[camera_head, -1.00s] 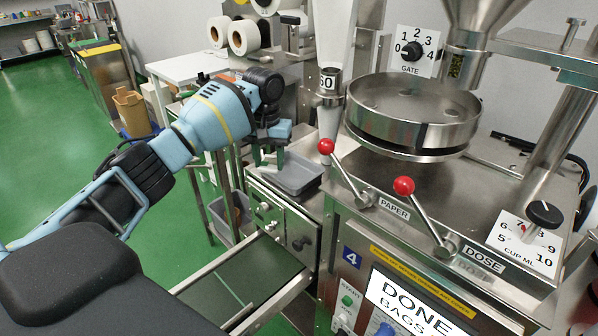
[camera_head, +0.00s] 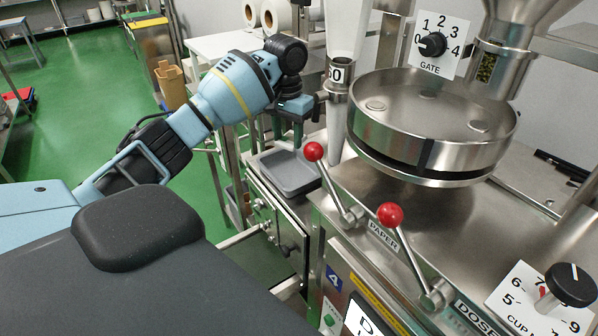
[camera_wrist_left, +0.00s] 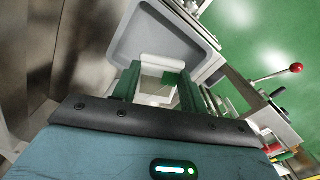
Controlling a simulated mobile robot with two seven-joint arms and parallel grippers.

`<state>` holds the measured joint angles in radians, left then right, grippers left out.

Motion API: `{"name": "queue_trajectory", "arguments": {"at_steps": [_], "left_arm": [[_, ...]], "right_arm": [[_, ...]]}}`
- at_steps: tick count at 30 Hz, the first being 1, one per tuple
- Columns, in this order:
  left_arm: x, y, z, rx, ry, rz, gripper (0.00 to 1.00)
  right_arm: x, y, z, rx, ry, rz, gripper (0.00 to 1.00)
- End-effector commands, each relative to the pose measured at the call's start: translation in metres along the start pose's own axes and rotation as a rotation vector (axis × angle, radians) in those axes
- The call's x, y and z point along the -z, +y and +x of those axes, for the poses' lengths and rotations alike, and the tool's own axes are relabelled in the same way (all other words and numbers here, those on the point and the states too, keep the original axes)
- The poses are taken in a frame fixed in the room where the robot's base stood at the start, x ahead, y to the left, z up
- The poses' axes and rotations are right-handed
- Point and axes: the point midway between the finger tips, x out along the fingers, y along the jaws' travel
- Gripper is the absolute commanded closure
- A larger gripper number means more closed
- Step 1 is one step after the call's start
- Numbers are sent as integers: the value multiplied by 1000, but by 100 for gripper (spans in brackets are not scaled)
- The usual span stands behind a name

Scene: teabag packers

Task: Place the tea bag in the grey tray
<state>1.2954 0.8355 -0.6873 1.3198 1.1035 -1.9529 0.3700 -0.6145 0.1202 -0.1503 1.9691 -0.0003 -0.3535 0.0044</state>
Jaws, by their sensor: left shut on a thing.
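My left gripper (camera_head: 287,125) hangs fingers-down just behind the far edge of the grey tray (camera_head: 291,187) in the head view. In the left wrist view, its two green fingers (camera_wrist_left: 159,88) are shut on a white tea bag (camera_wrist_left: 160,72). The grey tray also shows there, beyond the fingers (camera_wrist_left: 128,47). The tea bag overlaps the tray's edge in that picture, and I cannot tell whether they touch. In the head view I cannot make out the tea bag. My right gripper is out of view.
The packing machine fills the right side, with red-knobbed levers (camera_head: 314,151) (camera_head: 390,215) close to the tray and a round steel pan (camera_head: 430,130). A white table (camera_head: 222,45) is behind. Green floor (camera_head: 80,110) lies open at left.

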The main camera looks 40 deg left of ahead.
Motion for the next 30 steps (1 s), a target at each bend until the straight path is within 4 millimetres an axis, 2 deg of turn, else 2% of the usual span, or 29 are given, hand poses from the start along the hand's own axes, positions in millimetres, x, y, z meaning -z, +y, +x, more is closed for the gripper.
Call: {"name": "queue_trajectory", "arguments": {"at_steps": [5,13,22,30], "left_arm": [[0,0,5,0,-2,0,81],[-1,-1,44,1,-3,-1,81],[0,0,55,0,-1,-1,81],[-1,0,94,1,-3,0,81]], "right_arm": [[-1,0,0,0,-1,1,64],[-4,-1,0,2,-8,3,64],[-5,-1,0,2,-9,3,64],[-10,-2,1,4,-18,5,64]]}}
